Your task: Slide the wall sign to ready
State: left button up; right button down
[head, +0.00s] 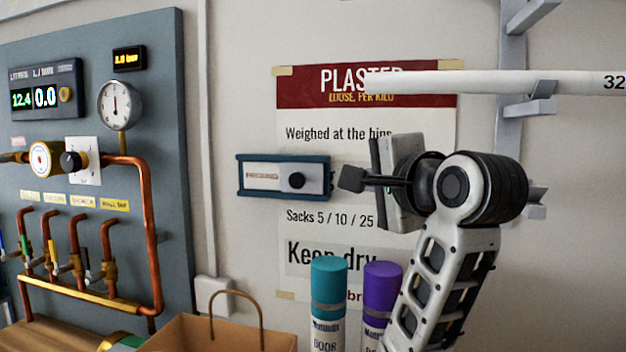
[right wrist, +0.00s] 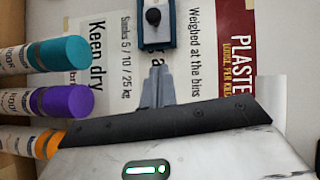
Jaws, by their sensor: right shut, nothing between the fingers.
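The wall sign (head: 244,177) is a dark blue frame with a light sliding plate and a round black knob (head: 297,181) toward its right end. Small brownish lettering shows left of the knob; I cannot read it for sure. My right gripper (head: 346,178) is shut and empty, just right of the sign's right end, at about knob height and apart from the knob. In the right wrist view, the sign (right wrist: 168,38) is at the top with its knob (right wrist: 153,16), beyond my shut fingertips (right wrist: 155,70). My left gripper is not in view.
A plaster poster (head: 300,134) hangs behind the sign and gripper. Teal (head: 328,285) and purple (head: 381,290) capped tubes and a paper bag (head: 215,335) stand below. A grey panel with copper pipes (head: 150,220) is left. A white pipe (head: 500,83) on brackets runs above my right arm.

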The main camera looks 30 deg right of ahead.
jog(key=p, duration=0.2)
send_near(286, 178)
jog(key=s+d, duration=0.2)
jog(key=d, duration=0.3)
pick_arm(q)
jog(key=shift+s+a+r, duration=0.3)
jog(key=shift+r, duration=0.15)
pick_arm(e)
jog(key=w+a, duration=0.2)
jog(key=shift+w, duration=0.4)
